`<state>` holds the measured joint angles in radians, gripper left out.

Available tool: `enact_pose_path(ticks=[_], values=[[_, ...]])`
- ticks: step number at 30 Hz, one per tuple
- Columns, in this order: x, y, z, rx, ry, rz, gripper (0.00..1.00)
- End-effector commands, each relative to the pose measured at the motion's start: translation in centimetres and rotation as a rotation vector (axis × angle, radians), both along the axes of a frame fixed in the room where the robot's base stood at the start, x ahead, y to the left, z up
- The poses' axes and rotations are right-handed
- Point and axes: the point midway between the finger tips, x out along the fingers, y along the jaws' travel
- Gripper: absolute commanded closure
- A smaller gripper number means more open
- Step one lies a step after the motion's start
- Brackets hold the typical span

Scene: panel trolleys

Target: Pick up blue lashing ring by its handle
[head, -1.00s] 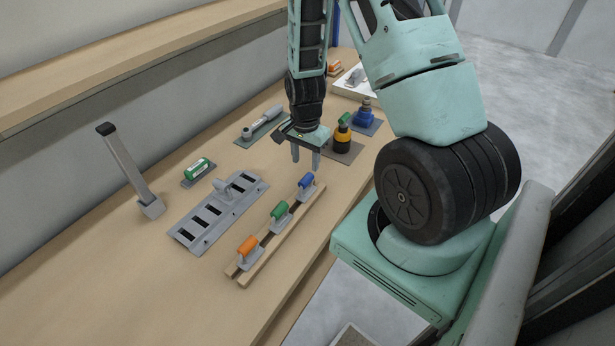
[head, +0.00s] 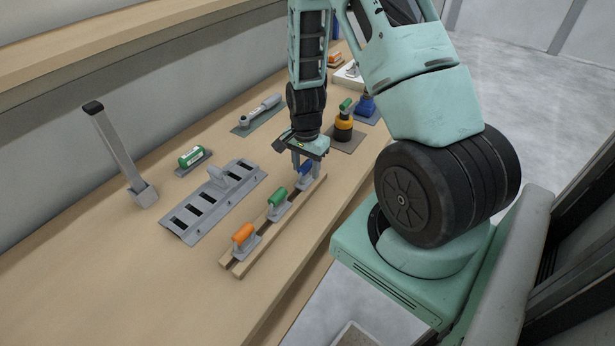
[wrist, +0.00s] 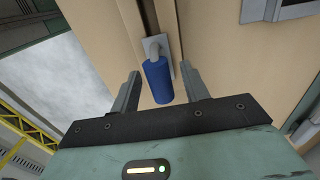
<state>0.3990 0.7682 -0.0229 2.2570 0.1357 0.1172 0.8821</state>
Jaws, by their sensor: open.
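The blue lashing ring (head: 305,172) sits at the far end of a wooden rail (head: 290,220), beside a green-handled one (head: 277,200) and an orange-handled one (head: 243,238). In the head view my gripper (head: 304,165) is right at the blue one and partly covers it. In the wrist view the blue handle (wrist: 158,82) lies between the two fingers of my gripper (wrist: 160,92), which are open with a gap on both sides. A grey bent stem joins the handle to a grey plate (wrist: 153,47). Whether the fingertips reach beyond the handle is unclear.
A grey slotted plate (head: 196,215) lies left of the rail. The front bench top is clear.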

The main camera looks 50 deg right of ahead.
Motion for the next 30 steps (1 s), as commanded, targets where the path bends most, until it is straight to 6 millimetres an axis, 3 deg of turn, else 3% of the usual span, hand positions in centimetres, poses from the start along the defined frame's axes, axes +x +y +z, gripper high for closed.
enact_pose_path(ticks=[3, 8, 9, 17, 30], values=[[0.0, 0.0, 0.1, 0.000, 0.000, 0.000, 0.55], [0.0, 0.0, 0.1, 0.000, 0.000, 0.001, 0.96], [0.0, 0.0, 0.1, 0.000, 0.000, 0.001, 1.00], [0.0, 0.0, 0.7, 0.000, 0.000, 0.001, 1.00], [0.0, 0.0, 3.6, 0.000, 0.000, 0.001, 1.00]])
